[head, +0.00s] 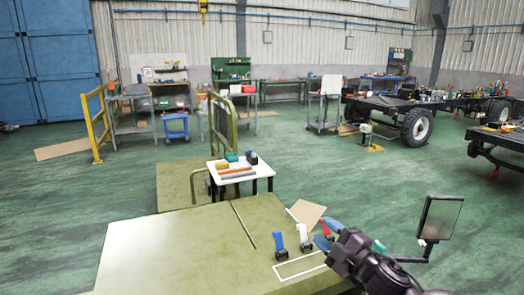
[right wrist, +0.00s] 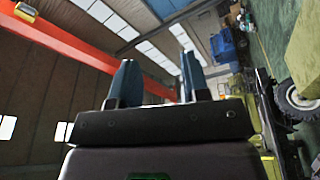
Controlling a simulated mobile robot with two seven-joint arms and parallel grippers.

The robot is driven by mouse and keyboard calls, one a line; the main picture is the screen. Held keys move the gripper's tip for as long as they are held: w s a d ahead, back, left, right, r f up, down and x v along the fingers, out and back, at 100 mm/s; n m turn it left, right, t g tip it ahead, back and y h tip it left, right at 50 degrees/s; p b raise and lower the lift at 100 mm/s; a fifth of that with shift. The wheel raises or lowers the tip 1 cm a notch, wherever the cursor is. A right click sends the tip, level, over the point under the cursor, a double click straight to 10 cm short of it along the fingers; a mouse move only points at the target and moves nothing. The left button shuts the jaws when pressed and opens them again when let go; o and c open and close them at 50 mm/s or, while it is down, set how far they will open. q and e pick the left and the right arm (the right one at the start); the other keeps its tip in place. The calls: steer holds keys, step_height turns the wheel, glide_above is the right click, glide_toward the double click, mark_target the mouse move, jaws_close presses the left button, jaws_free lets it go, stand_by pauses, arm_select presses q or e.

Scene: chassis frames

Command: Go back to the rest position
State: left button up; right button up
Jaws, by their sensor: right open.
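My right gripper (head: 324,235) is at the lower right of the head view, above or beside the near green-yellow surface (head: 165,250). Its two blue fingers stand apart. In the right wrist view the fingers (right wrist: 158,80) have an empty gap between them, with the roof and an orange beam behind. My left gripper is not in view. Two small blue-and-white items (head: 279,243) and (head: 304,238) stand on the surface just left of my right gripper, near a white rectangle outline (head: 299,266).
A brown sheet (head: 307,212) lies beyond the items. A dark mirror-like panel (head: 440,218) stands to the right of my right arm. A small white table (head: 240,172) bears several parts. A wheeled chassis (head: 400,112) is at the back right. Green floor between is largely clear.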

steer(key=s+d+f+m+g+h, duration=0.1)
steer(key=s+d+f+m+h, duration=0.2)
steer(key=s+f+m, duration=0.3)
steer(key=s+d+f+m+g+h, duration=0.2)
steer(key=s+d+f+m+h, duration=0.2)
steer(key=s+f, duration=0.9)
steer(key=s+d+f+m+g+h, duration=0.1)
steer(key=s+d+f+m+h, duration=0.3)
steer(key=s+f+m, duration=0.5)
steer(key=shift+s+d+f+g, duration=0.3)
steer(key=shift+s+d+f, duration=0.35)
steer(key=shift+s, duration=0.6)
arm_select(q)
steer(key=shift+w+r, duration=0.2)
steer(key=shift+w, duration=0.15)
arm_select(e)
steer(key=shift+r, duration=0.15)
